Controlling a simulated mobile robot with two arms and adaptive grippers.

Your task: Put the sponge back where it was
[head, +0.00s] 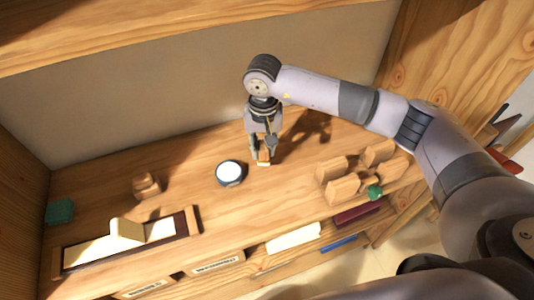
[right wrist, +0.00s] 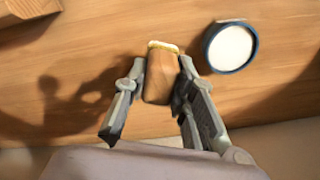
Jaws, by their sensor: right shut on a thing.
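My right gripper (head: 263,150) is shut on a small brown block with a pale yellow edge (right wrist: 160,75), which also shows as a small orange and white patch in the head view (head: 263,158). The block sits between both fingers in the right wrist view (right wrist: 158,85), at or just above the wooden shelf (head: 210,205); I cannot tell if it touches. I cannot tell for sure whether this block is the sponge. A dark green block (head: 60,211) lies at the shelf's far left. My left gripper is not in view.
A round dark dish with a white top (head: 230,172) stands just left of the gripper. A wooden rack (head: 352,178) with a green item (head: 375,192) is to the right. A small wooden piece (head: 147,185) and a dark tray (head: 193,219) are to the left.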

